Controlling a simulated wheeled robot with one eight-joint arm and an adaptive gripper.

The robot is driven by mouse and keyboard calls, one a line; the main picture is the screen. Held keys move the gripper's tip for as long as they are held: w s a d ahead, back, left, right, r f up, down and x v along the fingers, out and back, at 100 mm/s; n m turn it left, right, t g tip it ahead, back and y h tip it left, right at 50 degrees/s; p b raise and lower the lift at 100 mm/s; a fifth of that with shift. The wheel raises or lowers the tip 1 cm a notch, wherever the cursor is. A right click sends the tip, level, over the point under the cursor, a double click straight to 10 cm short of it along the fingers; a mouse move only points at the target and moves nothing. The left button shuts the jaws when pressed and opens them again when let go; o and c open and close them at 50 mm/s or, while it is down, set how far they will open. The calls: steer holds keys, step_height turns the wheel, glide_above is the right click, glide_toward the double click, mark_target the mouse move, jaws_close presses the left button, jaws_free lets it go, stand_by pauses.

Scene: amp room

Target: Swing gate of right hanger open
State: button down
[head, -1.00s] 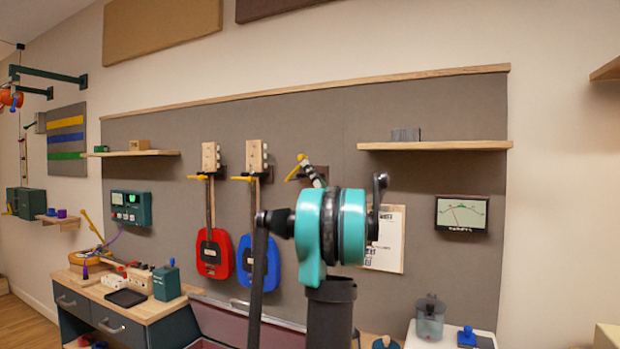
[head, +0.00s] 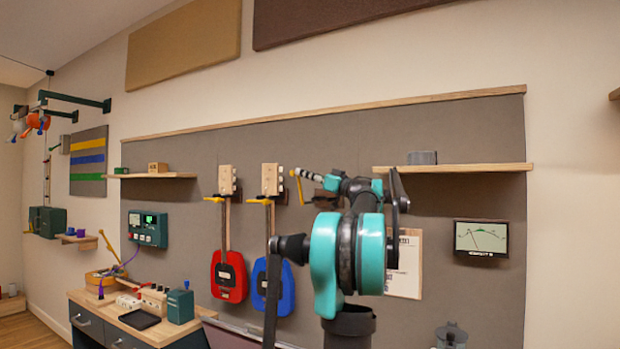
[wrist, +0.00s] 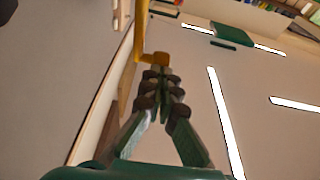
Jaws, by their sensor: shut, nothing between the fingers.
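The right hanger is largely hidden behind my arm in the head view. Its yellow gate (head: 299,189) shows left of the arm as a thin bar hanging steeply downward. In the wrist view the yellow gate (wrist: 140,38) runs up from just beyond my fingertips, with a stubby end above them. My gripper (head: 296,173) is shut and empty, its fingertips at the gate's upper end. In the wrist view my gripper (wrist: 161,78) appears at or very near the gate; I cannot tell whether they touch.
A red guitar (head: 229,275) and a blue guitar (head: 287,290) hang to the left, each with a yellow gate across its hanger. A wooden shelf (head: 455,168) juts out to the right. A clipboard sheet (head: 407,265) is on the panel behind my arm.

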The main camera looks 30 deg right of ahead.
steer(key=shift+f+x, duration=0.25)
steer(key=shift+x, duration=0.9)
steer(key=shift+w, duration=0.1)
steer(key=v, duration=1.2)
